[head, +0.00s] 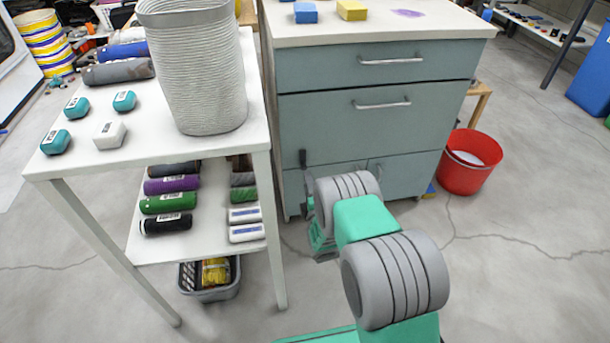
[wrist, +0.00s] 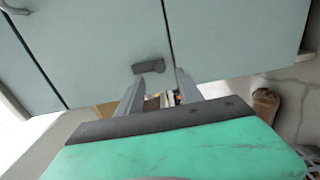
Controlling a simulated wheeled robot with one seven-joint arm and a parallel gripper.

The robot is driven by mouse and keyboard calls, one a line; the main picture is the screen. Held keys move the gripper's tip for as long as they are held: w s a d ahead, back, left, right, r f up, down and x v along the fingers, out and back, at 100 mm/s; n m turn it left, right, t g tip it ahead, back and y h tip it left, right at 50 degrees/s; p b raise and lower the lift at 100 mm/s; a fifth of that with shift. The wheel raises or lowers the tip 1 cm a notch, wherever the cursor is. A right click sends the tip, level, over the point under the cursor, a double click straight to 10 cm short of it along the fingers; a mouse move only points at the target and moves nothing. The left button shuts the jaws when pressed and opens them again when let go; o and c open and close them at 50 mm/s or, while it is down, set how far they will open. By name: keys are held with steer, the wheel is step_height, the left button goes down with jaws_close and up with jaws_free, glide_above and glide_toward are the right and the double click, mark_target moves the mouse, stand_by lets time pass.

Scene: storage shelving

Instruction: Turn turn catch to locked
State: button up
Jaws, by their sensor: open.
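In the wrist view a small dark grey catch (wrist: 148,67) sits on a pale grey-green door, just left of a seam between two panels. Its long side lies nearly level, with a slight tilt. My gripper (wrist: 158,80) is open, its two grey fingers pointing toward the door near the catch. No contact shows, and the gap is hard to judge. In the head view my gripper (head: 321,238) is low by the cabinet front, partly hidden by my arm. A dark upright piece (head: 302,158) shows on the cabinet's left side; I cannot tell whether it is the same catch.
The grey-green cabinet (head: 375,75) has drawers with bar handles above low doors. A white table (head: 55,170) with a ribbed basket (head: 195,70) stands close on the left. A red bucket (head: 468,170) stands right of the cabinet. Open floor lies to the right.

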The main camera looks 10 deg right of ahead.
mark_target(304, 169)
steer(key=w, duration=0.3)
steer(key=shift+w+p, duration=0.3)
steer(key=shift+w, duration=0.1)
steer(key=shift+w+b, duration=0.55)
steer(key=shift+w, duration=0.75)
steer(key=shift+c, duration=0.3)
jaws_close()
